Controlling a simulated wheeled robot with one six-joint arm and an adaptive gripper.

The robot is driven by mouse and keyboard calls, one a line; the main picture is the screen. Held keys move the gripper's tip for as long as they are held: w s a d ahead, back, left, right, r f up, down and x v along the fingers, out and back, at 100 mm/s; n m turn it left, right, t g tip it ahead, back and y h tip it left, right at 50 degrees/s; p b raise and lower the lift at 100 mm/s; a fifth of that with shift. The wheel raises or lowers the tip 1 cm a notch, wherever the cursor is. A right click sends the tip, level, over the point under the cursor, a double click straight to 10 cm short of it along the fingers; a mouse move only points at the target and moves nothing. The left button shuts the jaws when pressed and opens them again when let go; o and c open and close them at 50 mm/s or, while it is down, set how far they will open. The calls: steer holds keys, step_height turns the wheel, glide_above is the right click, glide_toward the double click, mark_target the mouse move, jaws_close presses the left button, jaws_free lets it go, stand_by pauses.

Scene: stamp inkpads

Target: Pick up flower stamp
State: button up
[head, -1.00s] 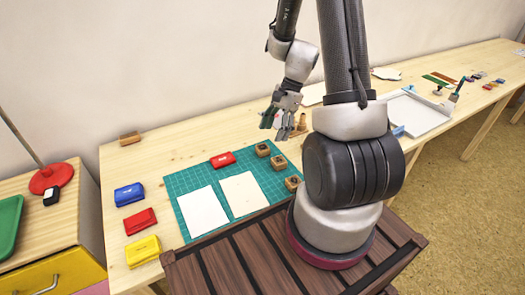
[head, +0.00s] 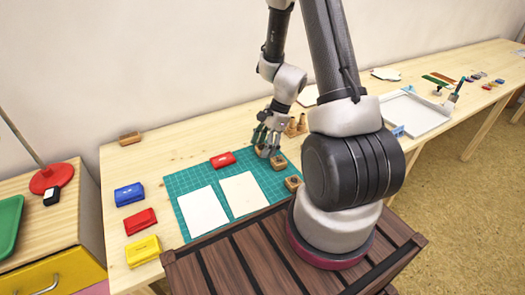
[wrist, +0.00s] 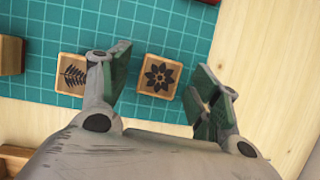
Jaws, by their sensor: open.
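The flower stamp (wrist: 159,76) is a small wooden block with a dark flower on its top. In the wrist view it lies between my gripper's (wrist: 162,85) two fingers, which are spread apart with a gap on each side. My gripper is open and empty.
Another wooden stamp (head: 293,183) sits nearer the mat's front. A red inkpad (head: 222,160) and white sheets (head: 203,211) lie on the mat. Blue (head: 129,194), red (head: 140,221) and yellow (head: 142,250) inkpads stand left. Wooden pieces (head: 297,124) stand behind my gripper.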

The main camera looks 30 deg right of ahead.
steer(key=c, duration=1)
steer(key=shift+r, duration=0.1)
